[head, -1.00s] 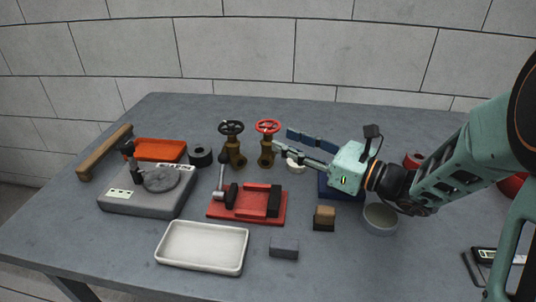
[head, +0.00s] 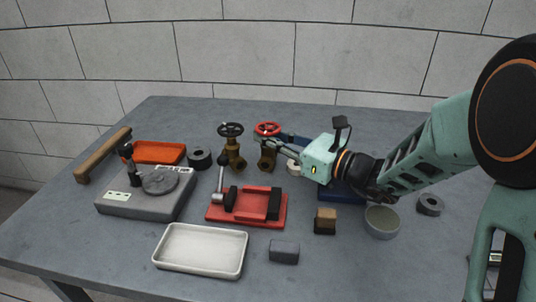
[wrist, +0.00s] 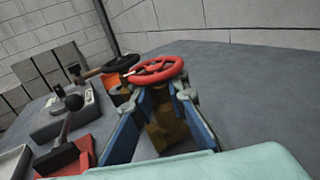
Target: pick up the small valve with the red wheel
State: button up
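The small valve with the red wheel (head: 267,129) stands upright on the table, its brass body (head: 266,160) partly hidden by my gripper. My gripper (head: 274,142) reaches it from the right in the head view. In the wrist view the red wheel (wrist: 156,69) is above the fingertips and the body (wrist: 168,128) is between the two blue-padded fingers (wrist: 168,98). The fingers are spread, one on each side of the body. I cannot tell whether either pad touches it.
A similar valve with a black wheel (head: 231,130) stands close on the left. A red vise-like fixture (head: 247,204) lies in front, with a white tray (head: 200,250) nearer. A grey bowl (head: 382,221) and a brown-topped block (head: 325,221) stand below my arm.

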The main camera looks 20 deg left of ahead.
grip_shut()
jog(key=shift+r, duration=0.25)
